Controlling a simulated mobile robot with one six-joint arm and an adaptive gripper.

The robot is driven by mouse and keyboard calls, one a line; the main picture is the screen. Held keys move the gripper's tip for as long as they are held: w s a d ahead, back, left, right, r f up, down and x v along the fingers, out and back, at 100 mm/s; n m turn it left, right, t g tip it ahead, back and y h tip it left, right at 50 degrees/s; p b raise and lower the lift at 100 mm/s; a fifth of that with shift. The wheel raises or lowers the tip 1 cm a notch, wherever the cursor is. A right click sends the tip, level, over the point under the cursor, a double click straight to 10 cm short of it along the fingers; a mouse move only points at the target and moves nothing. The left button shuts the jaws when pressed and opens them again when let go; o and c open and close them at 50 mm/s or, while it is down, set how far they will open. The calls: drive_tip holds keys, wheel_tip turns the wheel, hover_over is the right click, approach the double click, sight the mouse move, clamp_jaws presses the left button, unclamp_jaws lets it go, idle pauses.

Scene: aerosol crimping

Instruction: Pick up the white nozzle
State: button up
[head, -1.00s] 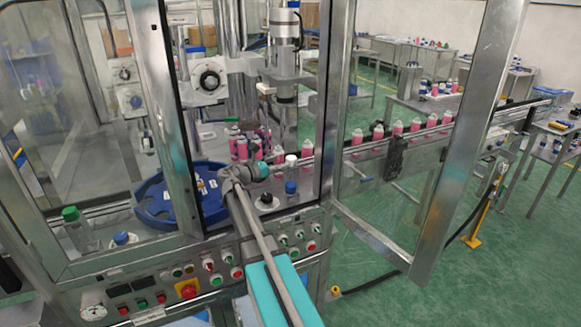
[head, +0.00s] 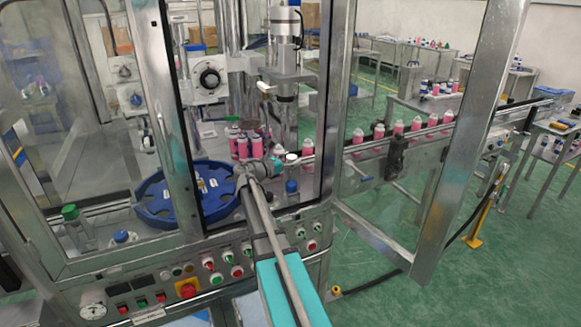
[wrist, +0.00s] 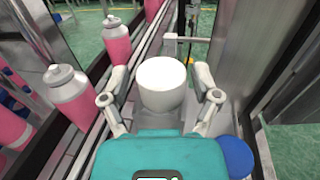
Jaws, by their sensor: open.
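The white nozzle (wrist: 162,84) is a short round white piece with a flat top. In the wrist view it stands upright between the two fingers of my gripper (wrist: 161,74), with a small gap visible at each side. In the head view the white nozzle (head: 292,157) shows as a small white top just right of my gripper (head: 280,164), inside the machine's open front. My gripper is open and holds nothing. The lower part of the nozzle and what it rests on are partly hidden.
Several pink bottles (wrist: 75,95) line the conveyor left of my gripper in the wrist view. A blue cap (head: 291,186) sits close by in front. A blue rotary plate (head: 160,215) lies to the left. Metal frame posts and a clear door (head: 400,200) bound the opening.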

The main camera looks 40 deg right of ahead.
sight(295, 155)
drive_tip(key=shift+d, duration=0.9)
clamp_jaws()
drive_tip(key=shift+r, duration=0.15)
wheel_tip(295, 155, up, 10)
drive_tip(key=p, duration=1)
idle(0.7)
